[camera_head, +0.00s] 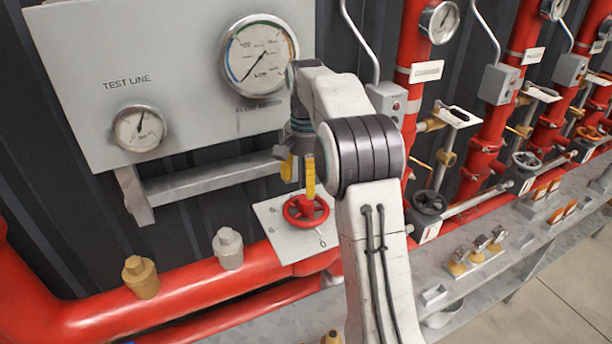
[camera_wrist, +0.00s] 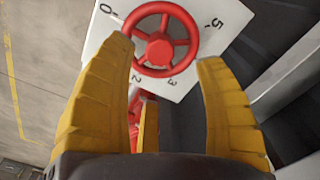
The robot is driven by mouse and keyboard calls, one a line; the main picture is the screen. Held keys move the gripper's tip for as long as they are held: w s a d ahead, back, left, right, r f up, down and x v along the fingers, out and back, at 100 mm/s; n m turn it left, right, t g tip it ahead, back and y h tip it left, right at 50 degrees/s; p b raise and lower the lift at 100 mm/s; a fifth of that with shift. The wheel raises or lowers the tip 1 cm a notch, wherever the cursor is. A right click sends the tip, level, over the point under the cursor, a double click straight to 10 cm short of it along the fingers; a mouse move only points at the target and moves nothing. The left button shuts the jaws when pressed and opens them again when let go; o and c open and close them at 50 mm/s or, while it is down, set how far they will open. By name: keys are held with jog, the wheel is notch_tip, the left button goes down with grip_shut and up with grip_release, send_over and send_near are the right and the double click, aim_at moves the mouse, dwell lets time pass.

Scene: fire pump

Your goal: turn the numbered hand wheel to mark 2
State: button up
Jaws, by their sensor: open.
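The red hand wheel (camera_head: 306,211) sits on a pale square plate (camera_head: 283,240) above the red pipe. In the wrist view the wheel (camera_wrist: 159,49) shows its spokes and round hub. The plate (camera_wrist: 190,81) around it bears the figures 0, 2, 3 and 5; others are hidden or unclear. A small pale mark at the wheel's rim lies beside the 0. My gripper (camera_head: 299,178) is just above the wheel, pointing down.
A grey panel (camera_head: 80,60) with two gauges hangs behind, a metal bracket (camera_head: 210,178) below it. Brass (camera_head: 140,278) and grey (camera_head: 228,248) fittings stand on the red pipe at left. Red risers with valves and a grey shelf (camera_head: 500,262) fill the right.

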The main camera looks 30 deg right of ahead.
aim_at(306, 200)
jog(key=shift+f, duration=3.2)
jog(key=shift+o, duration=0.2)
